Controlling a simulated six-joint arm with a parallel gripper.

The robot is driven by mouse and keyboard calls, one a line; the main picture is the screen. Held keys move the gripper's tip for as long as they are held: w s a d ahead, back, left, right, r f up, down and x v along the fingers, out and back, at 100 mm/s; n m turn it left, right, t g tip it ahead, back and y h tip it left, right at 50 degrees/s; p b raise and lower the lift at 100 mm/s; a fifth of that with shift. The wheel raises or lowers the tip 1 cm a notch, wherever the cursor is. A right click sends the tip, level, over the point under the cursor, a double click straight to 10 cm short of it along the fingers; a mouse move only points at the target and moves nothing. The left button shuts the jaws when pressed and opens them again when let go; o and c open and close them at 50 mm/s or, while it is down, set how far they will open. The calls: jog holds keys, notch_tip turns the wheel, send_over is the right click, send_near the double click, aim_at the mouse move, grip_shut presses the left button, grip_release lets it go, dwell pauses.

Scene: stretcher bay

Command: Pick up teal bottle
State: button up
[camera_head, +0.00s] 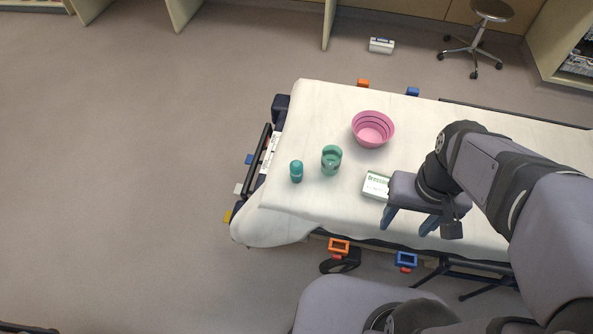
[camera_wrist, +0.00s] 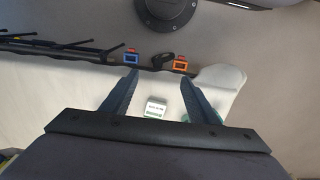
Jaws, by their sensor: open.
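The teal bottle (camera_head: 296,171) stands upright on the white-sheeted stretcher (camera_head: 300,110), near its left end in the head view. My gripper (camera_head: 408,226) is open and empty above the stretcher's near edge, well to the right of the bottle. In the wrist view my gripper's two fingers (camera_wrist: 161,92) are spread apart, with a white and green box (camera_wrist: 156,108) showing between them. I cannot make out the bottle in the wrist view.
A green translucent cup (camera_head: 331,160) stands close to the right of the bottle. A pink bowl (camera_head: 373,129) sits farther back. The box (camera_head: 376,186) lies between the cup and my gripper. Orange (camera_head: 339,247) and blue (camera_head: 405,261) fittings line the near stretcher edge.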

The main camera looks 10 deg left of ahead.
jog(key=w+a+f+n+t+y+b, duration=0.1)
jog(key=w+a+f+t+b, duration=0.15)
jog(key=w+a, duration=0.35)
jog(key=r+n+t+y+b, duration=0.2)
jog(key=t+y+b, duration=0.2)
jog(key=t+b, duration=0.95)
send_over(295, 174)
jog(key=b, duration=0.2)
jog(key=g, duration=0.2)
jog(key=m+t+h+b, duration=0.1)
jog(key=t+h+b, duration=0.2)
jog(key=shift+m+t, duration=0.4)
jog(key=shift+t, duration=0.1)
jog(key=f, duration=0.8)
jog(key=s+f, duration=0.1)
jog(key=f, duration=1.4)
jog(key=shift+s+f, duration=0.15)
jog(key=shift+f, duration=0.2)
jog(key=shift+w+a+r+p, duration=0.1)
jog(key=shift+w+p, duration=0.1)
jog(key=shift+w, duration=1.65)
jog(key=shift+w+a+p, duration=0.1)
jog(key=shift+w+p, duration=0.05)
jog(key=shift+w, duration=1.7)
